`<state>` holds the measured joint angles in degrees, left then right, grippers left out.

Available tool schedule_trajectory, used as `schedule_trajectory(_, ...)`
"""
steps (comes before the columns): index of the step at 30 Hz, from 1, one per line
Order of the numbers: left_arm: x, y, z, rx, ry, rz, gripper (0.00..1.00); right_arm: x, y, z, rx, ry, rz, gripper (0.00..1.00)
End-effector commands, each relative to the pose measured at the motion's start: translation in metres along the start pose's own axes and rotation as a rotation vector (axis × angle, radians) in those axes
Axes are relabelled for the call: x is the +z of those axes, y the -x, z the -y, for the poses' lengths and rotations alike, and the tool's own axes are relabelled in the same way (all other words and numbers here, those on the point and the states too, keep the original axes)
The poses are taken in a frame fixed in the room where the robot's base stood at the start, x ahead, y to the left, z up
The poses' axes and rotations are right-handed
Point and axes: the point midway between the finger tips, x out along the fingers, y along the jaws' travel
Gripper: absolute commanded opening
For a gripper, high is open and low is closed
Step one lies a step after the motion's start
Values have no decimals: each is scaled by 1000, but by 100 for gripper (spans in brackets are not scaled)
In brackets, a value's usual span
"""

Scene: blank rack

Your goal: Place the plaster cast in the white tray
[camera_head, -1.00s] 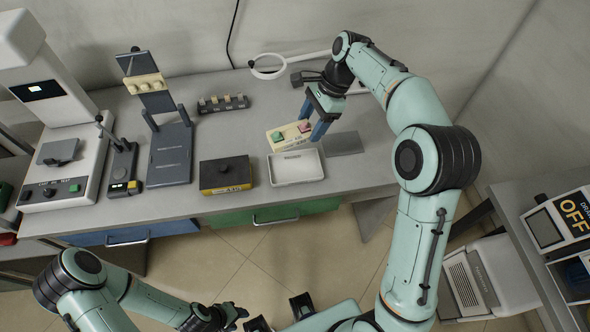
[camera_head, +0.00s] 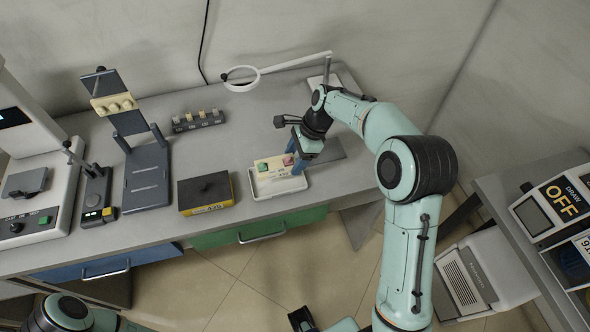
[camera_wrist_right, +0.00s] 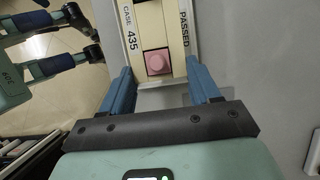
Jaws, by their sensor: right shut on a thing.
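The plaster cast (camera_head: 271,169) is a cream block with a green square and a pink square on top. The right wrist view shows its pink square and its labels "CASE 435" and "PASSED" (camera_wrist_right: 157,45). My right gripper (camera_head: 297,172) is shut on its right end, with one blue finger (camera_wrist_right: 122,92) on each side. The white tray (camera_head: 262,192) lies on the bench near the front edge. The cast is over the tray, covering its back part; I cannot tell whether it touches the tray floor.
A black-and-yellow box (camera_head: 206,193) stands left of the tray. A small rack with cream pieces (camera_head: 198,121) and a ring magnifier (camera_head: 242,78) are behind. A dark stand (camera_head: 143,175) is further left.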

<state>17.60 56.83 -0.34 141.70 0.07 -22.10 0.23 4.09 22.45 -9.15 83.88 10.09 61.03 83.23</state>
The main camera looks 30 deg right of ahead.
Motion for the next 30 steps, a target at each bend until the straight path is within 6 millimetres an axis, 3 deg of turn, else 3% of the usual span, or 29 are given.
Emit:
schedule_trajectory(10,1,-7,3,-1,1,3,47,-20,-48,0,2,1,0,24)
schedule_trajectory(23,1,-8,3,-1,1,3,47,-22,-54,0,1,1,1,24)
schedule_trajectory(24,1,-8,3,-1,1,3,47,-23,-55,0,1,1,0,68)
schedule_trajectory(25,1,-8,3,-1,1,3,47,-23,-55,0,1,1,0,72)
schedule_trajectory(30,1,-8,3,-1,1,3,47,-23,-55,0,1,1,0,72)
